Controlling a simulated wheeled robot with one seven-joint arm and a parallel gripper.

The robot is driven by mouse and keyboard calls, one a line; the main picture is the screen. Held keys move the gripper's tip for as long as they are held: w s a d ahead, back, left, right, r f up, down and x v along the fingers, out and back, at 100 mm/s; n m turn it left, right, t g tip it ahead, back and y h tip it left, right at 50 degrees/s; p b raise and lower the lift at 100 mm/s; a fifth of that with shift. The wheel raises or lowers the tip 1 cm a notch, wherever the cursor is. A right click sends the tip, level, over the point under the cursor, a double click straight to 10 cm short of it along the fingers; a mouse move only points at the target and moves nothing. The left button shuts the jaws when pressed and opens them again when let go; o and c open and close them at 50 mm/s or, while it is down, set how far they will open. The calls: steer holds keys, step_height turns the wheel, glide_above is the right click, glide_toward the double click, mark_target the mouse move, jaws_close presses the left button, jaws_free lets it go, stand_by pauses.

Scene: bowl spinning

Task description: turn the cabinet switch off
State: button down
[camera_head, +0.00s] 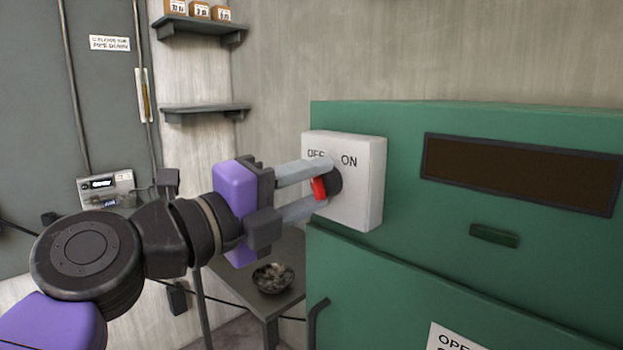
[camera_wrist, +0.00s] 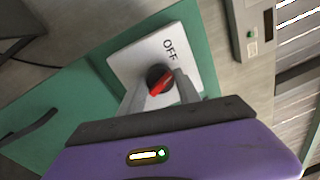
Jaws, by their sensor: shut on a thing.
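The cabinet switch is a white box (camera_head: 363,190) marked OFF and ON on the front of the green cabinet (camera_head: 390,125). Its round black knob with a red handle (camera_head: 319,188) sits in the middle of the plate. My gripper (camera_head: 322,183) reaches in from the left and is shut on the red handle, one finger above it and one below. In the wrist view the red handle (camera_wrist: 163,80) shows between the fingertips, slanting, with the word OFF above it. The fingers partly cover the knob and the OFF label in the head view.
A small table (camera_head: 255,297) with a dark bowl (camera_head: 273,278) stands below my gripper, left of the cabinet. Two wall shelves (camera_head: 205,112) are behind. A dark handle (camera_head: 317,318) juts from the cabinet's lower left. The space left of the switch box holds my arm.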

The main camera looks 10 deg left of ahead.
steer(key=n+p, duration=0.1)
steer(key=n, duration=0.2)
steer(key=shift+a, duration=0.1)
steer(key=shift+f+n+p, duration=0.1)
steer(key=shift+n+p, duration=0.5)
steer(key=shift+n, duration=0.4)
steer(key=shift+f, duration=0.1)
steer(key=c, duration=0.9)
jaws_free()
steer(key=b+v, duration=0.2)
steer(key=v, duration=0.5)
steer(key=shift+s+a, duration=0.1)
steer(key=shift+s, duration=0.3)
